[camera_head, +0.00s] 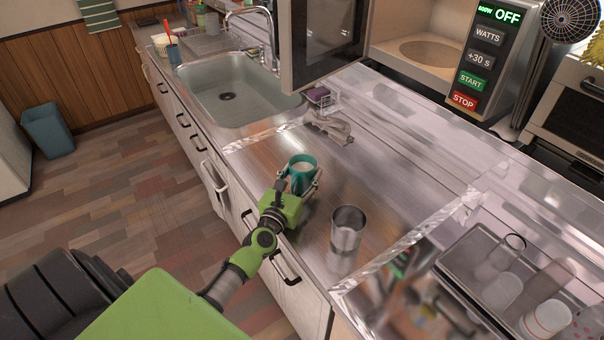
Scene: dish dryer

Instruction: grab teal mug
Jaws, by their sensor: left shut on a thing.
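The teal mug (302,171) stands upright on the metal counter, right of the sink and near the counter's front edge. Its inside looks pale. My left gripper (301,187) reaches in from the front left and is shut on the mug, with its fingers around the lower sides. Part of the mug's lower body is hidden by the gripper. My right gripper is not in view.
A tall metal tumbler (346,240) stands right of my left gripper, close by. A grey cloth (330,128) and a small rack with a purple sponge (320,95) lie behind the mug. The sink (235,92) is at left. A dish tray (450,262) with cups is at lower right.

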